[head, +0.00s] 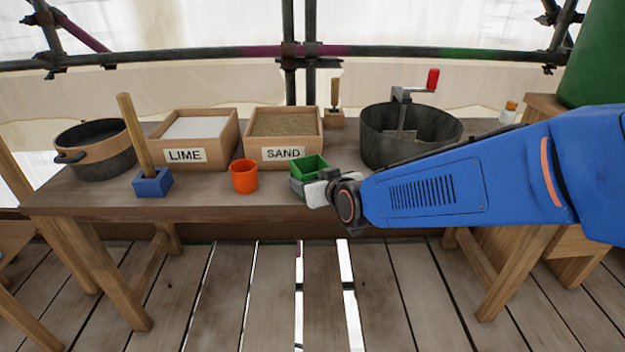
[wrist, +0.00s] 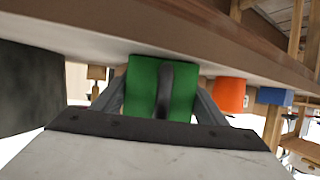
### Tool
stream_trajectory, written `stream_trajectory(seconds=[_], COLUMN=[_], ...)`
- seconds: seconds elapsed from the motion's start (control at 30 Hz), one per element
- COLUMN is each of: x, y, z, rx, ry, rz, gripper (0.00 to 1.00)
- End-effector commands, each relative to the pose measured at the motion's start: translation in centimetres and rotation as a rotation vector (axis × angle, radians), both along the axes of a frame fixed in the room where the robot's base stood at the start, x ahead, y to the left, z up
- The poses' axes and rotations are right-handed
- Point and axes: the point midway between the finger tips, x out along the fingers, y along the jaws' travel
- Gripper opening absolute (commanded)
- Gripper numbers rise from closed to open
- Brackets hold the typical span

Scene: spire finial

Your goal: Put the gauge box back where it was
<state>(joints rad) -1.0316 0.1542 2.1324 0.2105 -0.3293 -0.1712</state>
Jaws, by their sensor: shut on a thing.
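The green gauge box (head: 311,164), an open-topped box, is at the front of the bench, right of the orange cup (head: 244,177) and in front of the sand box. My gripper (head: 312,186) is shut on it, reaching in from the right. In the wrist view, the green box (wrist: 143,88) fills the space between my two fingers, with a dark upright bar, likely its handle, across its middle. Its lower part is hidden by my gripper in the head view. I cannot tell whether it touches the bench top.
The bench (head: 215,201) also holds a lime box (head: 222,154), a sand box (head: 300,153), a dark pot (head: 101,163), a blue block with a wooden handle (head: 152,183), a small brush (head: 335,117) and a crank mixer drum (head: 386,149). Bare bench lies around the orange cup.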

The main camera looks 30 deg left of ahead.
Motion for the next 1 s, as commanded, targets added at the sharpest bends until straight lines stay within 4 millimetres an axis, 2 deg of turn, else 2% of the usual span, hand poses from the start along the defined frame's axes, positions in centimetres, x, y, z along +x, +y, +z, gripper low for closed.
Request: stream_trajectory(seconds=[0.13,0.17,0.2,0.23,0.67,1.0], x=[0.0,0.0,0.0,0.0,-0.3,-2.8], y=[0.0,0.0,0.0,0.0,-0.4,-4.0], z=[-0.3,-0.3,-0.2,-0.2,0.3,2.1], rx=[0.000,0.000,0.000,0.000,0.002,0.002], ry=[0.000,0.000,0.000,0.000,-0.001,-0.001], rz=[0.000,0.000,0.000,0.000,0.000,0.001], gripper=[0.40,0.71,0.81,0.85,0.85,0.85])
